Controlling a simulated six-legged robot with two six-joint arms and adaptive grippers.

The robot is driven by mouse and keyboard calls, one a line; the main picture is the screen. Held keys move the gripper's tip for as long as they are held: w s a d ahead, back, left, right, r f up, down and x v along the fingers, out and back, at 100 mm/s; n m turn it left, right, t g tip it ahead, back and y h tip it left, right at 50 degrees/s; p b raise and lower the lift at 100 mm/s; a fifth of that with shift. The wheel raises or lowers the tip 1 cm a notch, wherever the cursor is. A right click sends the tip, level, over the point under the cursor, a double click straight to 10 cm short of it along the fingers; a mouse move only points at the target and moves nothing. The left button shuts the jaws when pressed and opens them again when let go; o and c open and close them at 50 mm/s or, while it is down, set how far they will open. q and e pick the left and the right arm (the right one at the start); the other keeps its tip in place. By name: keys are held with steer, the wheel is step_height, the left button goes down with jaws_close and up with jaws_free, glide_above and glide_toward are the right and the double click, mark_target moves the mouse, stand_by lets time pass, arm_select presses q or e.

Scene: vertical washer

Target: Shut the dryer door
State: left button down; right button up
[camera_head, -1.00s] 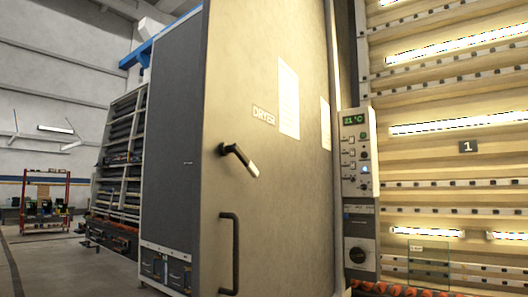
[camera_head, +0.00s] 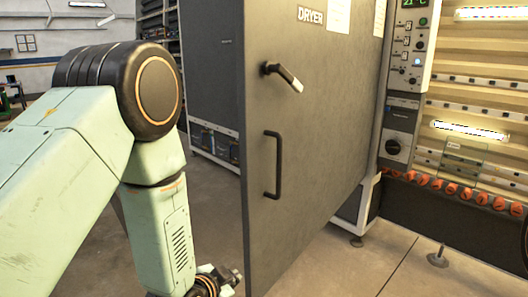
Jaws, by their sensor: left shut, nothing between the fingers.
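The dryer door (camera_head: 325,140) is a tall grey panel marked DRYER. It stands open at an angle, its left edge nearest me and its far edge by the control panel. It has a black lever with a pale tip (camera_head: 284,77) and a black pull handle (camera_head: 272,165). My left arm comes in from the left. My left gripper (camera_head: 228,278) is low at the bottom edge, just left of the door's lower left edge, partly cut off. It is shut and holds nothing. I cannot tell whether it touches the door. My right gripper is not in view.
A control panel (camera_head: 408,70) with a green display stands right of the door. Beyond it are lit slatted walls (camera_head: 480,75) and a row of orange parts (camera_head: 450,187). A dark cabinet (camera_head: 212,80) stands behind the door.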

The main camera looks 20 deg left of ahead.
arm_select(q)
steer(key=w+r+m+t+p, duration=0.2)
steer(key=w+r+m+t, duration=0.3)
steer(key=r, duration=0.7)
steer(key=m+t+h, duration=0.1)
steer(key=m+t, duration=0.1)
steer(key=m, duration=0.5)
glide_toward(263, 174)
steer(key=w, duration=0.1)
steer(key=w+d+r, duration=0.1)
steer(key=w, duration=0.1)
steer(key=w+d, duration=0.1)
steer(key=w, duration=0.1)
steer(key=shift+w+r, duration=0.2)
steer(key=shift+r, duration=0.15)
steer(key=shift+w, duration=0.85)
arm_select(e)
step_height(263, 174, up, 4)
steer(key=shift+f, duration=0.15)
